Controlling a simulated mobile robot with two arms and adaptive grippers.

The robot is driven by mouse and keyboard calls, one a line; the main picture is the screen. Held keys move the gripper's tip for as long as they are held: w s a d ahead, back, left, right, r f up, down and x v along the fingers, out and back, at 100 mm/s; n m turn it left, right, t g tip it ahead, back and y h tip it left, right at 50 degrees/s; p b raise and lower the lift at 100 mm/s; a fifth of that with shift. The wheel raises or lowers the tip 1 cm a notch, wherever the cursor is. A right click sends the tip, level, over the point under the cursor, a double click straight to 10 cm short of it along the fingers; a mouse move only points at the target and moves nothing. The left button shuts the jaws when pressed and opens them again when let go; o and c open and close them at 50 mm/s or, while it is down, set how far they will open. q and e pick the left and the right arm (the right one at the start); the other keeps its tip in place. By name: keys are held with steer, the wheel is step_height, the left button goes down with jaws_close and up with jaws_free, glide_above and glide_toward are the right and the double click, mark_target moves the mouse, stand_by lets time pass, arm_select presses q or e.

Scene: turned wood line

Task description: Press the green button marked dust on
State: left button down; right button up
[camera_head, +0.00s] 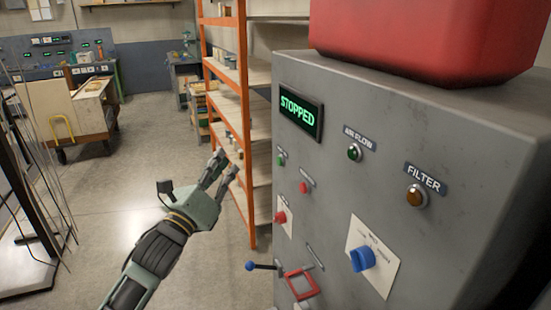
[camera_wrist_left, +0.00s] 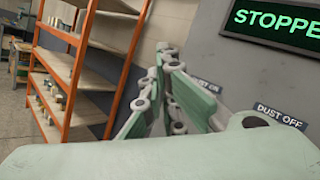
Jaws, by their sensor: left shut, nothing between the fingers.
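The small green button (camera_head: 281,160) is on the left part of the grey cabinet face (camera_head: 330,190), below the display. Its label is too small to read in the head view. In the wrist view, a label partly covered by the fingers ends in "ON" (camera_wrist_left: 209,87), and the button is hidden. My left gripper (camera_head: 225,167) is shut and empty, to the left of the green button and visibly apart from it in the head view. Its fingers (camera_wrist_left: 167,62) also show in the wrist view. My right gripper is not in view.
A red button (camera_head: 305,187) is right below the green one; the "DUST OFF" label (camera_wrist_left: 280,116) shows in the wrist view. The display (camera_head: 300,111) reads STOPPED. A red knob (camera_head: 281,217), a blue-tipped lever (camera_head: 251,266) and orange shelving (camera_head: 240,120) are nearby.

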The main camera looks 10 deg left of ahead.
mark_target(279, 161)
arm_select(q)
steer(key=shift+s+r, duration=0.1)
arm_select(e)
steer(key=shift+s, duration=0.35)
arm_select(q)
steer(key=w+d, duration=0.5)
steer(key=d, duration=0.2)
steer(key=shift+d+b, duration=0.2)
steer(key=shift+b, duration=0.25)
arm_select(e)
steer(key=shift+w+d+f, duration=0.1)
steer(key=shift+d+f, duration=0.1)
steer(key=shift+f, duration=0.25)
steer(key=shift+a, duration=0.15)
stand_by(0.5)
arm_select(q)
steer(key=shift+d, duration=0.1)
steer(key=shift+w+d, duration=0.2)
steer(key=shift+w+d, duration=0.2)
steer(key=shift+d, duration=0.15)
stand_by(0.6)
steer(key=shift+s+a, duration=0.1)
steer(key=shift+a, duration=0.1)
steer(key=shift+s+a, duration=0.35)
steer(key=shift+a, duration=0.15)
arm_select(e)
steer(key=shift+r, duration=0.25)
